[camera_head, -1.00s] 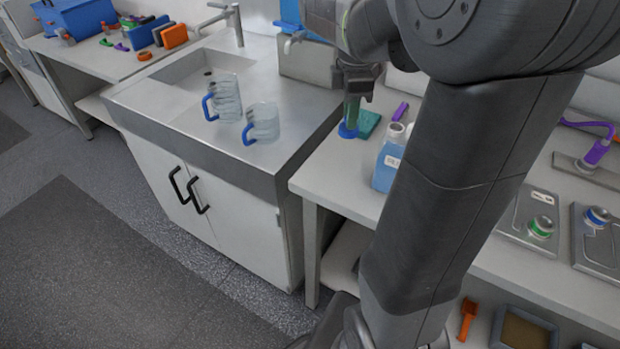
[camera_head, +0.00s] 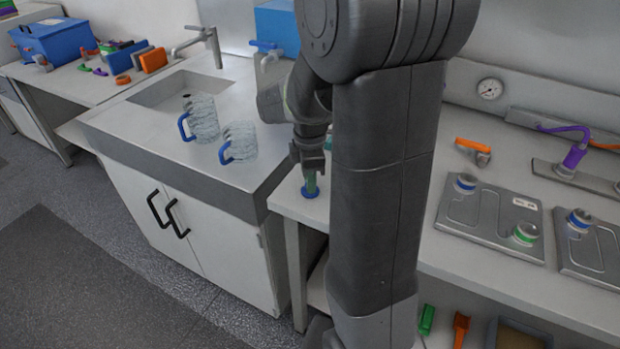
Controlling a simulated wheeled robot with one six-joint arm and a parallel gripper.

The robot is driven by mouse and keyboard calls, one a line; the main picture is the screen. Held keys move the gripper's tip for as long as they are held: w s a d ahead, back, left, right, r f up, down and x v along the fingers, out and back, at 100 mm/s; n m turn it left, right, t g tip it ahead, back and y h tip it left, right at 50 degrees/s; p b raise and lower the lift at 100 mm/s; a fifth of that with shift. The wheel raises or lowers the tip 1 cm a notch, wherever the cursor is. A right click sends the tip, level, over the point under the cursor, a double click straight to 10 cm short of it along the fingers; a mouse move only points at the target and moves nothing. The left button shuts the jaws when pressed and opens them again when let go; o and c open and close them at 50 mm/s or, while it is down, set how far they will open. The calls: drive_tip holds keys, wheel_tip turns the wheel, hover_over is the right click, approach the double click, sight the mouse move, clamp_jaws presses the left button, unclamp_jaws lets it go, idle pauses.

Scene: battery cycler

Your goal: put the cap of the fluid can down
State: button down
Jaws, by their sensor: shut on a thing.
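My gripper (camera_head: 311,176) points down over the left front part of the bench, just right of the sink unit. It is shut on a small piece, with green between the fingers and a blue round part, which I take to be the cap (camera_head: 309,192), at the lower end. I cannot tell whether this blue part touches the bench top or hangs just above it. The fluid can, with light blue fluid, showed on this bench earlier and is now hidden behind my arm.
Two clear jugs with blue handles (camera_head: 201,118) (camera_head: 239,143) stand on the sink counter (camera_head: 150,135). Metal plates with round fittings (camera_head: 490,218) (camera_head: 597,247) lie on the bench at right. A narrow strip of bench front (camera_head: 290,207) is bare near the gripper.

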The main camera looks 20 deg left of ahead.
drive_tip(key=shift+f, duration=0.2)
drive_tip(key=c, duration=1.3)
unclamp_jaws()
drive_tip(key=shift+o, duration=0.2)
wheel_tip(320, 180, up, 12)
drive_tip(key=p, duration=0.1)
drive_tip(key=shift+r, duration=0.2)
wheel_tip(320, 180, down, 12)
drive_tip(key=shift+r+b, duration=0.1)
drive_tip(key=shift+b, duration=0.4)
drive_tip(key=shift+r, duration=1.7)
